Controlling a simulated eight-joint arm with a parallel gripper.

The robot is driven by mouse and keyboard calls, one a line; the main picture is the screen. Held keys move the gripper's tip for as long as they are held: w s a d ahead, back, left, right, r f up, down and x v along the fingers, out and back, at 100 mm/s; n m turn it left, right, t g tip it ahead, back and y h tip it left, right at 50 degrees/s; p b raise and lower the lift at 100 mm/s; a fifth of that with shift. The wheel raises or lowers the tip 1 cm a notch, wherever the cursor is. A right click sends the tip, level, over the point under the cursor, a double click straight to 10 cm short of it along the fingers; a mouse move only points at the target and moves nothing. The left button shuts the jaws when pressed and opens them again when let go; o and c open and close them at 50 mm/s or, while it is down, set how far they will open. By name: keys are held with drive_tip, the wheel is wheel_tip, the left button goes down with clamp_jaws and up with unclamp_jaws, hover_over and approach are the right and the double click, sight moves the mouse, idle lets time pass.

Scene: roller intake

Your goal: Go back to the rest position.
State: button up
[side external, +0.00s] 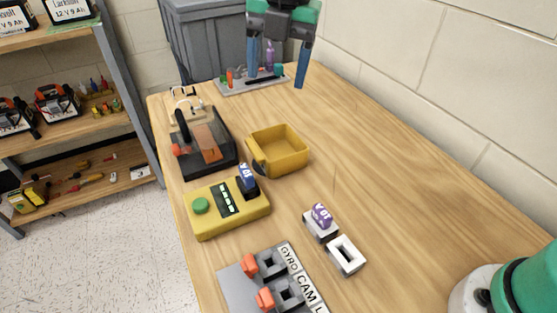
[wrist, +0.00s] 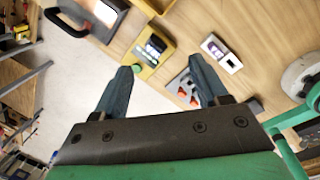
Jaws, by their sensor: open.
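My gripper (side external: 276,78) is at the far end of the workbench in the side view, pointing down, with its two blue-grey fingers spread apart. Nothing shows between the fingers. In the wrist view my gripper (wrist: 160,65) also shows spread, empty fingers, with the bench lying beyond them. A grey tray (side external: 228,88) with small tools stands behind or beneath the fingers; I cannot tell how far above the bench the fingertips are.
On the wooden bench (side external: 370,165) stand a yellow bin (side external: 291,165), a yellow tester (side external: 230,220) with a blue plug, a dark device (side external: 190,162), a purple block (side external: 321,215) in a white holder, an empty white holder (side external: 346,256) and a labelled grey panel (side external: 238,285). Shelves stand left.

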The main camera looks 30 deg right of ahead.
drive_tip(key=s+d+f+m+t, duration=0.3)
drive_tip(key=d+m, duration=0.5)
drive_tip(key=m, duration=0.6)
drive_tip(key=s+d+f+m+t, duration=0.2)
drive_tip(key=s+d+f+m, duration=0.3)
drive_tip(key=m, duration=0.9)
drive_tip(key=s+d, duration=0.2)
drive_tip(key=d, duration=0.1)
drive_tip(key=shift+f+t+h, duration=0.15)
drive_tip(key=shift+t+h, duration=0.15)
drive_tip(key=shift+t, duration=0.1)
